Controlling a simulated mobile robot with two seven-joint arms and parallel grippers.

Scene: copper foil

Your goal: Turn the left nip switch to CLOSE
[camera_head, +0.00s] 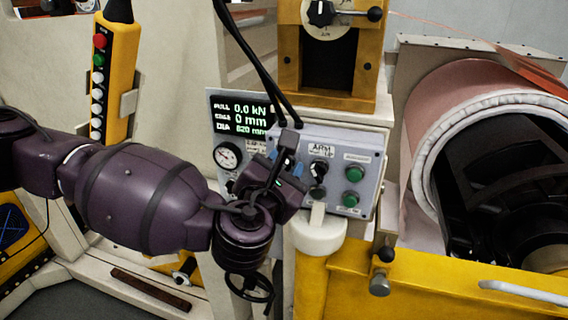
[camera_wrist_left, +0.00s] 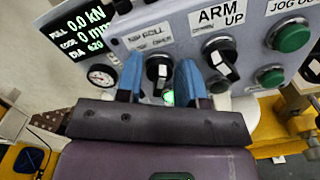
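A pale grey control panel (camera_head: 363,150) faces me in the head view. In the left wrist view, the left nip switch, a black knob (camera_wrist_left: 158,68) with a white mark, sits under a label that seems to read NIP ROLL; the smaller words are blurred. My left gripper (camera_head: 287,163) is in front of the panel and hides this knob in the head view. In the wrist view its two blue fingers (camera_wrist_left: 160,76) stand open, one on each side of the knob, with gaps visible. I cannot tell whether the tips touch it. My right gripper is not in view.
The ARM UP knob (camera_wrist_left: 218,55) is just right of the fingers. Green buttons (camera_head: 354,174) lie further right. A display (camera_head: 240,115) and a gauge (camera_head: 228,156) stand to the left. Black cables (camera_head: 250,55) hang above the panel. A large roll (camera_head: 425,120) is at right.

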